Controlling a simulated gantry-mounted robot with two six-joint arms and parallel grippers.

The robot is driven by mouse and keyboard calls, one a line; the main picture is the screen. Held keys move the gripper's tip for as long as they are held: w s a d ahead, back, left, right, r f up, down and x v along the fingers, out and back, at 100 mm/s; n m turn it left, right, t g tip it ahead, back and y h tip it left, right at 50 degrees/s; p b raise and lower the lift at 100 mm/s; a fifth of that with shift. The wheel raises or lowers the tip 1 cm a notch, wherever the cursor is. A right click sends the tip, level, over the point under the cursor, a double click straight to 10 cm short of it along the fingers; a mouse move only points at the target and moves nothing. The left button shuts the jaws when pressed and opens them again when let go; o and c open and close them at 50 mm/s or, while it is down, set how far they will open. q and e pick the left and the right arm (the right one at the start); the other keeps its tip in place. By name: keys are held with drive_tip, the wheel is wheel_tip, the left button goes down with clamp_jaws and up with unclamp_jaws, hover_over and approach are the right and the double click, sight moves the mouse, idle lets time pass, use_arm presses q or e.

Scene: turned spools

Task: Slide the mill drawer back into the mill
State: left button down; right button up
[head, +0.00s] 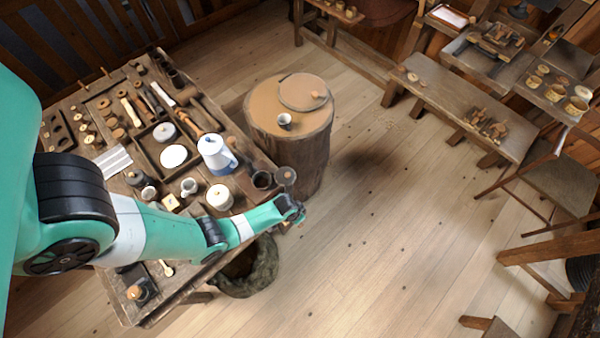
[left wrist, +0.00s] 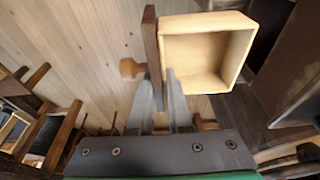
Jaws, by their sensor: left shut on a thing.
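The mill drawer (left wrist: 205,52) shows in the left wrist view as an open, empty pale wooden box. Its dark front board (left wrist: 151,45) is on the left, with a round wooden knob (left wrist: 130,68) sticking out. My left gripper (left wrist: 160,82) is shut on the drawer at its front board, one finger on each side. In the head view my left gripper (head: 296,214) is at the table's right edge, and I cannot make out the drawer there. A dark wooden body (left wrist: 295,75) stands right of the drawer, apart from it; I cannot tell whether it is the mill.
A dark round-topped thing (head: 285,176) is just beyond the gripper. A white-and-blue jug (head: 214,152), a dark cup (head: 262,180) and a lidded pot (head: 219,197) stand nearby on the crowded table. A round stump (head: 262,105) stands behind. The floor (head: 400,240) to the right is clear.

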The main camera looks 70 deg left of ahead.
use_arm(q)
drive_tip(key=shift+s+d+f, duration=0.2)
drive_tip(key=shift+d, duration=0.1)
drive_tip(key=shift+s+a+f+b, duration=0.25)
drive_tip(key=shift+a+f+b, duration=0.4)
drive_tip(key=shift+b, duration=0.05)
drive_tip(key=shift+s+a+f+b, duration=0.25)
drive_tip(key=shift+a+f+b, duration=0.35)
drive_tip(key=shift+b, duration=0.05)
drive_tip(key=shift+s+a, duration=0.3)
drive_tip(key=shift+a, duration=0.45)
drive_tip(key=shift+s+a, duration=0.1)
drive_tip(key=shift+a, duration=0.05)
drive_tip(key=shift+s+a, duration=0.3)
drive_tip(key=shift+a, duration=0.4)
drive_tip(key=shift+s+a, duration=0.35)
drive_tip(key=shift+a, duration=0.4)
drive_tip(key=shift+s+a, duration=0.3)
drive_tip(key=shift+a, duration=0.4)
